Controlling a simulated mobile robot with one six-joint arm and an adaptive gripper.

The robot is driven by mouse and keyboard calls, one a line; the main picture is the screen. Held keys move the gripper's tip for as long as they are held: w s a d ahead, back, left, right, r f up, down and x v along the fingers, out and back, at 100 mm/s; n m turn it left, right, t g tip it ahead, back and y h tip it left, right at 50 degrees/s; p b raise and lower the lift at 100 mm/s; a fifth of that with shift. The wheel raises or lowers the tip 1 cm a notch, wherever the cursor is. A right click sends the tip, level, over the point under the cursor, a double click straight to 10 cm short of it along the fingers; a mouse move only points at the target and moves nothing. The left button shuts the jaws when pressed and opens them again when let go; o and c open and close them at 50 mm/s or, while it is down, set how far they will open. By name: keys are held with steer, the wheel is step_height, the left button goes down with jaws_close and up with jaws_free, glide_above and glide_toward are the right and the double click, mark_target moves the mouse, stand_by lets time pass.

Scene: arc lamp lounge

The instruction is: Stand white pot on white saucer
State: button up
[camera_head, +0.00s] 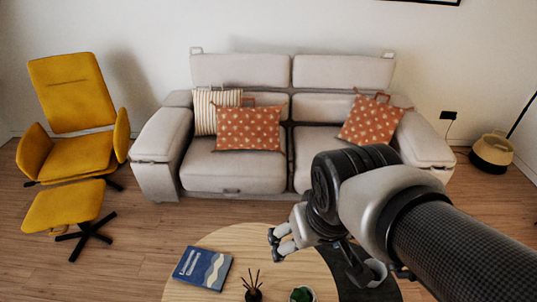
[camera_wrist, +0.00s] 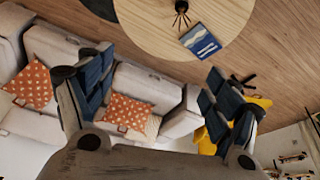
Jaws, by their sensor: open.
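A small white pot with a green plant (camera_head: 302,294) stands on the round table at the bottom edge of the head view, partly cut off. A white rounded vessel (camera_head: 376,268) shows on the table's right side, partly behind my arm; I cannot tell what it is. I cannot make out a white saucer in either view. My gripper (camera_head: 281,243) is open and empty above the table's far part, apart from the pot. The wrist view shows its spread fingers (camera_wrist: 160,75) with nothing between them.
The round wooden table (camera_head: 225,240) carries a blue book (camera_head: 202,268), a dark vase with sticks (camera_head: 253,293) and a dark mat (camera_head: 345,268). A sofa (camera_head: 235,172) stands behind; a yellow chair (camera_head: 75,95) and footstool (camera_head: 65,207) stand left. The table's far left part is clear.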

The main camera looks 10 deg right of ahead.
steer(key=shift+t, duration=0.3)
steer(key=s, duration=0.2)
steer(key=s+r, duration=0.1)
steer(key=s+a, duration=0.1)
steer(key=s, duration=0.1)
steer(key=shift+s+r, duration=0.25)
steer(key=shift+s, duration=0.1)
stand_by(0.6)
